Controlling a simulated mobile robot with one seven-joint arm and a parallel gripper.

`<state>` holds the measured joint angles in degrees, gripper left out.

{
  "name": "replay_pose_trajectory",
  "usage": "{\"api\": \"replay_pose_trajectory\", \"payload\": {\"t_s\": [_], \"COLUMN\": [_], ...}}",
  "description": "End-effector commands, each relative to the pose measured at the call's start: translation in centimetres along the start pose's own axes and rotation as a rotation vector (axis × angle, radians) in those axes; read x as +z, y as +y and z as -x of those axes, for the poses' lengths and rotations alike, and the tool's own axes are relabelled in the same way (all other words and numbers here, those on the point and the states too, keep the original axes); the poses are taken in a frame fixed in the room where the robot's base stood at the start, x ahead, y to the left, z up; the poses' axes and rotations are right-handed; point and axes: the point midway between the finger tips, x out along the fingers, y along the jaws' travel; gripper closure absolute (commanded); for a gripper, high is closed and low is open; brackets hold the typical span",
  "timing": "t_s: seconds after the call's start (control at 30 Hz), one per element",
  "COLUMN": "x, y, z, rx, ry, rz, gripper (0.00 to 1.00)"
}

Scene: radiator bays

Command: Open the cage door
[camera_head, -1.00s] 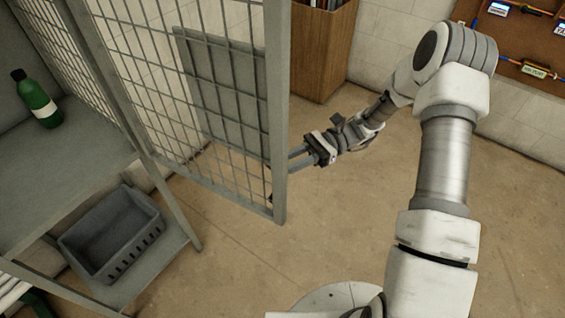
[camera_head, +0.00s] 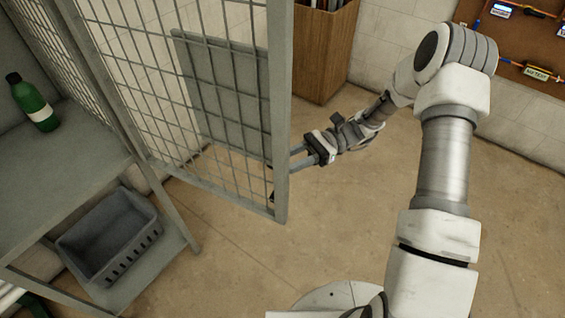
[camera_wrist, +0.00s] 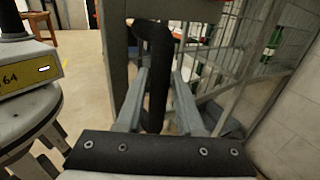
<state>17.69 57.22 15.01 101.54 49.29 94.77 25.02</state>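The cage door (camera_head: 280,120) is a grey mesh panel with a solid frame. It stands swung out from the cage, its free edge toward the middle of the head view. My gripper (camera_head: 298,158) is at the outer side of that edge. In the wrist view, the black upright door handle (camera_wrist: 158,60) lies between the two fingers of my gripper (camera_wrist: 161,75). The fingertips appear to press on both sides of it. In the head view the handle is hidden by the door frame.
Inside the cage, a green bottle (camera_head: 36,104) stands on the upper shelf (camera_head: 60,160) and a grey crate (camera_head: 105,235) sits below. A wooden cabinet (camera_head: 322,55) stands behind the door. A board (camera_head: 540,50) hangs at upper right. Floor (camera_head: 345,225) below the gripper is clear.

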Motion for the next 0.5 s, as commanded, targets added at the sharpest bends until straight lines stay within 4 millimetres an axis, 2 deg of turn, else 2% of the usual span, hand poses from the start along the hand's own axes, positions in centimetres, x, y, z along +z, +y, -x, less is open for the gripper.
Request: {"api": "replay_pose_trajectory", "payload": {"t_s": [0.03, 0.1, 0.37, 0.5], "x": [0.01, 0.01, -0.01, -0.05], "y": [0.0, 0.02, 0.05, 0.02], "z": [-0.01, 0.0, 0.05, 0.89], "rx": [0.001, 0.001, 0.001, 0.0], "ry": [0.0, 0.0, 0.0, 0.001], "rz": [0.0, 0.0, 0.0, 0.001], "gripper": [0.53, 0.43, 0.43, 0.43]}}
